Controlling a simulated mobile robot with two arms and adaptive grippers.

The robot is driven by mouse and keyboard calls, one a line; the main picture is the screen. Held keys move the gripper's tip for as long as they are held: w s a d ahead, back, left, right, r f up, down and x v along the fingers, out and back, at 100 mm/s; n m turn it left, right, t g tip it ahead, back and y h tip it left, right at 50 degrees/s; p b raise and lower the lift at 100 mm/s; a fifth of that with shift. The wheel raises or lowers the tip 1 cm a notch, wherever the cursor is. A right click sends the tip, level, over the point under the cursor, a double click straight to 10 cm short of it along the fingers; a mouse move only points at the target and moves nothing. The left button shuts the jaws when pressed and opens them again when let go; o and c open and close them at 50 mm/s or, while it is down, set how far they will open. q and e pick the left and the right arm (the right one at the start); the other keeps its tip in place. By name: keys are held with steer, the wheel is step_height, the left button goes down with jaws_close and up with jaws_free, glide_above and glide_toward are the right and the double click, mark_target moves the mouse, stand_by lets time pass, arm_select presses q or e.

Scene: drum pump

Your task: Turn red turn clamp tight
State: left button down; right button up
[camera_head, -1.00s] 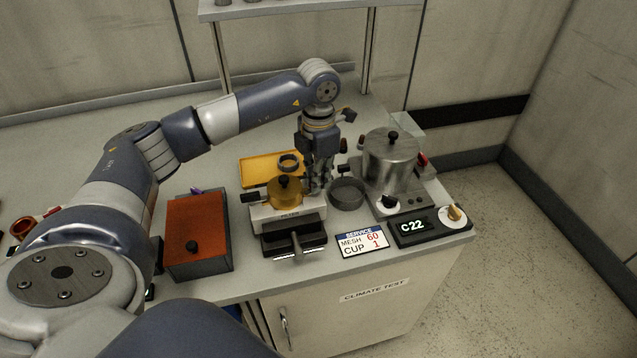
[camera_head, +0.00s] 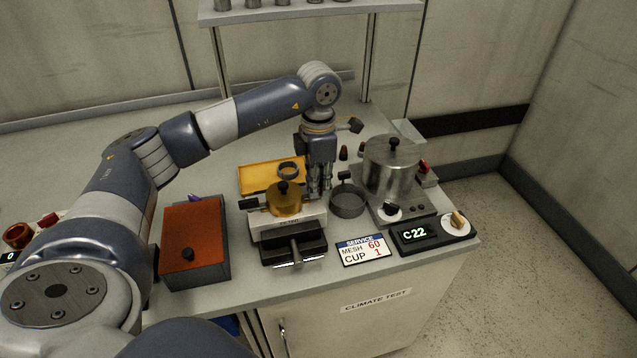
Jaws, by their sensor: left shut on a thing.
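A small red part (camera_head: 423,166) shows at the right side of the steel pot (camera_head: 390,165). It is too small to tell whether it is the red turn clamp. My left gripper (camera_head: 320,190) points down between the amber-lidded filter unit (camera_head: 284,200) and the round mesh cup (camera_head: 347,203). Its fingers are close together, beside the filter unit's right edge. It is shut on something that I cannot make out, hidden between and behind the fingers. A black side handle (camera_head: 248,203) sticks out left of the filter lid. My right gripper is not in view.
A yellow tray (camera_head: 255,178) with a dark ring (camera_head: 288,170) lies behind the filter unit. A red-topped box (camera_head: 195,235) stands to the left. A service card (camera_head: 362,250) and a C22 display box (camera_head: 420,236) lie near the front edge. A shelf (camera_head: 300,12) stands behind.

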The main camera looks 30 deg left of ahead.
arm_select(q)
steer(key=shift+r, duration=0.1)
steer(key=c, duration=1.7)
jaws_free()
step_height(320, 180, up, 12)
steer(key=shift+f, duration=0.1)
